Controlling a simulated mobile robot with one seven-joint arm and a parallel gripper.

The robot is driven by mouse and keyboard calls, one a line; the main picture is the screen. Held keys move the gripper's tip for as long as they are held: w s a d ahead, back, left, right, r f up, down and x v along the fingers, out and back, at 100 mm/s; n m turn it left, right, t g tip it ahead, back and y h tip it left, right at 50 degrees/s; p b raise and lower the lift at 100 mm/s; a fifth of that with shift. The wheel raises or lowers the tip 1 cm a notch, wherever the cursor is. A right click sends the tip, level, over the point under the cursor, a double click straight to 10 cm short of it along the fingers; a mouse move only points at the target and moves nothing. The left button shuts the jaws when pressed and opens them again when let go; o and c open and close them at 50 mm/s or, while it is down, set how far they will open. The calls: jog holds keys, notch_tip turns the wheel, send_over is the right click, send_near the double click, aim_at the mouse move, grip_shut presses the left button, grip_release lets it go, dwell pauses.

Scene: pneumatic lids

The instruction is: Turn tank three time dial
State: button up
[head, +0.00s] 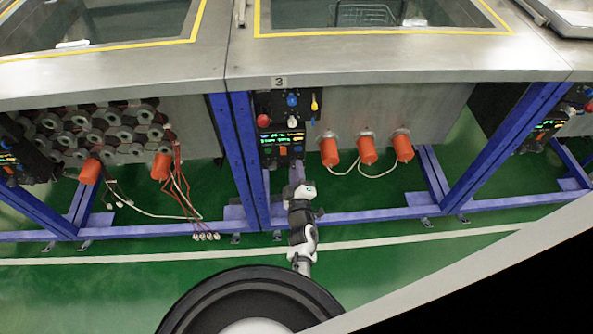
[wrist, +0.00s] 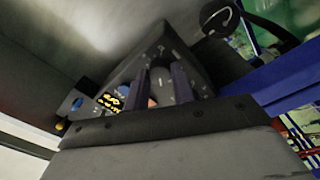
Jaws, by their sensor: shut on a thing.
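The tank three control panel (head: 281,128) is a black box below the number 3 sign (head: 279,83). It has a red knob (head: 263,121), a blue knob (head: 292,99), a white knob (head: 292,118) and a lit display (head: 283,138). My gripper (head: 297,168) reaches up to the panel's lower end. In the wrist view the panel (wrist: 140,64) is tilted, with the yellow display (wrist: 108,101) left of my fingers. My gripper (wrist: 163,78) has its two fingers close together against the panel, shut on a dial there. The fingers hide the dial and its mark.
Blue frame posts (head: 242,150) stand left of the panel. Orange capped fittings (head: 367,151) with white cables are to its right. The steel tank rim (head: 375,52) overhangs above. The green floor (head: 400,240) in front is clear.

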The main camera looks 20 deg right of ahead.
jog(key=m, duration=0.5)
jog(key=m+h, duration=0.1)
jog(key=m, duration=0.5)
jog(key=shift+w+a+r+p, duration=0.1)
jog(key=shift+a+r+p, duration=0.05)
jog(key=shift+p, duration=0.25)
jog(key=o, duration=1)
jog(key=shift+f+g, duration=0.2)
jog(key=shift+g, duration=0.1)
